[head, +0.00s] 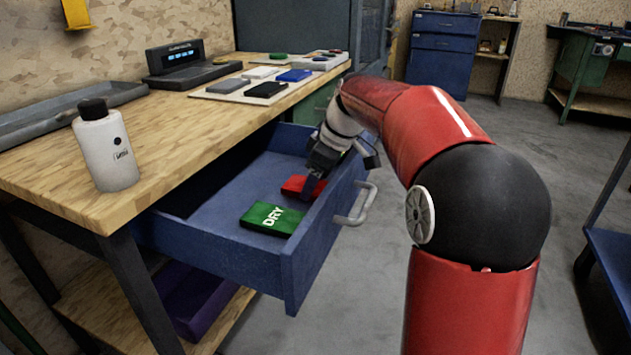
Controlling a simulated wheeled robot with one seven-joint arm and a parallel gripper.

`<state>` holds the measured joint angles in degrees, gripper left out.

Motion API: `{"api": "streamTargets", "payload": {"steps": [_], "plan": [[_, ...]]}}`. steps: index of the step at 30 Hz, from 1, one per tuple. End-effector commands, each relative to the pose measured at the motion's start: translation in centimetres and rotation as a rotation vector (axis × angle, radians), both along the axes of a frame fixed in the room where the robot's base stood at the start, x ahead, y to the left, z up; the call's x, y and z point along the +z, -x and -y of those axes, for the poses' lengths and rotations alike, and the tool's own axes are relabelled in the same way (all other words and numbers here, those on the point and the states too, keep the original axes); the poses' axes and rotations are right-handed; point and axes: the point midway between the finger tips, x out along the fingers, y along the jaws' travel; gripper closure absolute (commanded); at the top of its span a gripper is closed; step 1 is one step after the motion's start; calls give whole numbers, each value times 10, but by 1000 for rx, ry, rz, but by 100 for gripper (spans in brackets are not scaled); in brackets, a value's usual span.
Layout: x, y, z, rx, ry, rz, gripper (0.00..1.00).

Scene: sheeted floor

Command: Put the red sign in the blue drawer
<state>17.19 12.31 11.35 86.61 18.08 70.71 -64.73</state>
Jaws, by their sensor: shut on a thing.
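The blue drawer (295,253) is pulled out from under the wooden workbench. My gripper (311,187) reaches down into the drawer near its front wall, at the right side. It is shut on the red sign (293,185), which is low in the drawer; I cannot tell whether it touches the drawer floor. My gripper hides part of the sign. A green sign marked "DRY" (271,219) lies in the drawer, nearer to me than the red one.
On the workbench (160,135) stand a white bottle (106,150), a grey tray (65,112), a display unit (180,62) and a board with several coloured signs (211,95). A purple bin (190,298) sits below the drawer. A blue shelf edge (612,260) is at right. The drawer's handle (357,206) sticks out.

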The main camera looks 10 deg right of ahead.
Motion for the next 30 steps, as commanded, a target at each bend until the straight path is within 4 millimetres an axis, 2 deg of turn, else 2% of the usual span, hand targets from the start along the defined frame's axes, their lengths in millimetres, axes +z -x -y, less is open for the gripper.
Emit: {"api": "streamTargets", "payload": {"steps": [8,9,13,23,26,30], "plan": [[-3,0,0,0,0,0,64],[-2,0,0,0,1,1,38],[-2,0,0,0,0,0,21],[2,0,0,0,1,1,20],[10,1,3,-1,1,3,20],[36,7,11,-2,1,4,20]]}}
